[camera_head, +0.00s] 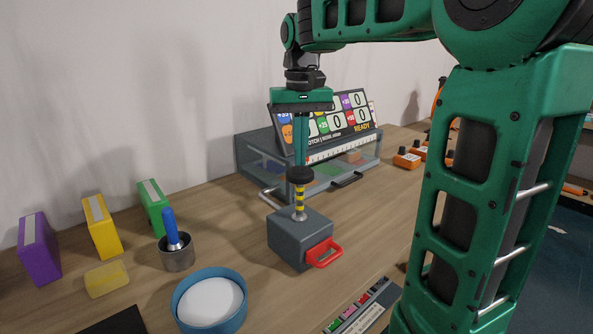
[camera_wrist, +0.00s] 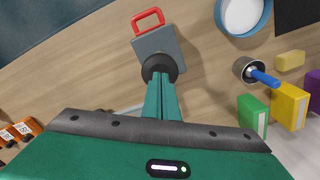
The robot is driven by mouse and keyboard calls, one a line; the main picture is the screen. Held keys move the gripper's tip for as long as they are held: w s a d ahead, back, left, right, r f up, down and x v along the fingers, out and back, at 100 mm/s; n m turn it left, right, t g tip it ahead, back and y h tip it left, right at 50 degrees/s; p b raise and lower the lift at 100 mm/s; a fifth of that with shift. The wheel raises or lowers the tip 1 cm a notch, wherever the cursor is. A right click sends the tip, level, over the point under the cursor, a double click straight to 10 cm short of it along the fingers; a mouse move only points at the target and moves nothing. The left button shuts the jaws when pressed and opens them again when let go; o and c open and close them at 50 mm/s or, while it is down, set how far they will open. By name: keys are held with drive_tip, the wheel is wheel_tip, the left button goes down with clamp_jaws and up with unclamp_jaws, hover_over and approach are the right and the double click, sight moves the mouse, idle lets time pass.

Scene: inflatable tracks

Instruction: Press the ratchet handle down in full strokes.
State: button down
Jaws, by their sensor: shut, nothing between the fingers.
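The ratchet device is a dark grey box (camera_head: 301,241) on the wooden bench, with a striped yellow and black post (camera_head: 299,204) topped by a round black knob (camera_head: 300,174). A red loop handle (camera_head: 324,253) is on the box's front side. My gripper (camera_head: 300,160) points straight down with its fingers together and empty, its tips right at or just above the knob; I cannot tell whether they touch. In the wrist view the closed fingers (camera_wrist: 160,98) reach to the black knob (camera_wrist: 158,68), with the grey box (camera_wrist: 172,45) and red handle (camera_wrist: 148,20) beyond.
Behind stands a grey clear-fronted case (camera_head: 258,158) with a scoreboard (camera_head: 340,115) reading READY. To the left are purple (camera_head: 40,248), yellow (camera_head: 102,226) and green (camera_head: 154,207) blocks, a metal cup with a blue-handled tool (camera_head: 172,232), and a blue round dish (camera_head: 183,322).

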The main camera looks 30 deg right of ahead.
drive_tip(key=shift+f, duration=4.7)
drive_tip(key=shift+r, duration=4.75)
